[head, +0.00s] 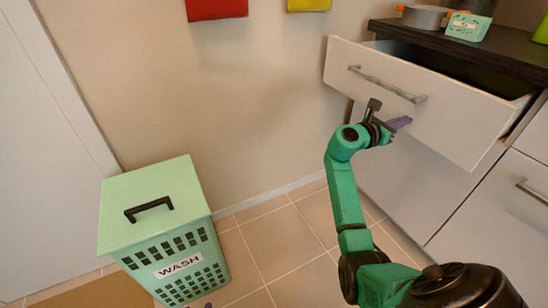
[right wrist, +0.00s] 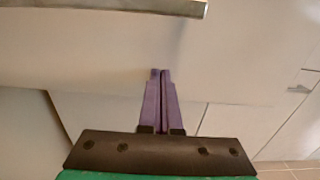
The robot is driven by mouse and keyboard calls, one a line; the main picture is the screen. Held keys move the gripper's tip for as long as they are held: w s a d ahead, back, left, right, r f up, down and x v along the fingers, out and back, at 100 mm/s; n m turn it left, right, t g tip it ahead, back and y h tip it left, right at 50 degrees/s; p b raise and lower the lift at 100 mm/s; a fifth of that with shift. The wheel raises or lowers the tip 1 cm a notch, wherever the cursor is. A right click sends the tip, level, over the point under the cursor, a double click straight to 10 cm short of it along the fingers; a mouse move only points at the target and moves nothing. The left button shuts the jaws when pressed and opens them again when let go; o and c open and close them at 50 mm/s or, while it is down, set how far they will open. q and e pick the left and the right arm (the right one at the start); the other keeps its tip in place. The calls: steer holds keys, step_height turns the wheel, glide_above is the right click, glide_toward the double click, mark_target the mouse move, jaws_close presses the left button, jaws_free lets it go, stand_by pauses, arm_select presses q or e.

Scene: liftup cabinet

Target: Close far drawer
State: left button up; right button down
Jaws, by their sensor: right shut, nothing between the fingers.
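The open drawer (head: 425,95) is pulled out of the white cabinet under the dark countertop, at the upper right of the head view. Its front panel carries a metal bar handle (head: 388,84). The handle also crosses the top of the right wrist view (right wrist: 110,5). My right gripper (head: 402,122) has purple fingers and is at the drawer front, below the handle. The fingers are together and empty in the right wrist view (right wrist: 161,85), pointing at the white panel. I cannot tell whether the tips touch it.
A green laundry basket (head: 155,230) marked WASH stands on the tiled floor at the left. The dark countertop (head: 480,50) holds small items. Another cabinet front with a handle (head: 532,192) is at the right. Tiled floor between basket and cabinet is clear.

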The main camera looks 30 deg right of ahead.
mark_target(406, 131)
steer(key=shift+s+d, duration=0.1)
steer(key=shift+d, duration=4.9)
steer(key=shift+s+d+b, duration=0.1)
steer(key=shift+d+b, duration=0.45)
steer(key=shift+d, duration=0.95)
steer(key=shift+d+b, duration=0.55)
steer(key=shift+d, duration=0.55)
steer(key=shift+d+f+b, duration=0.1)
steer(key=shift+d+b, duration=0.7)
steer(key=shift+d, duration=0.85)
steer(key=shift+s+d, duration=0.1)
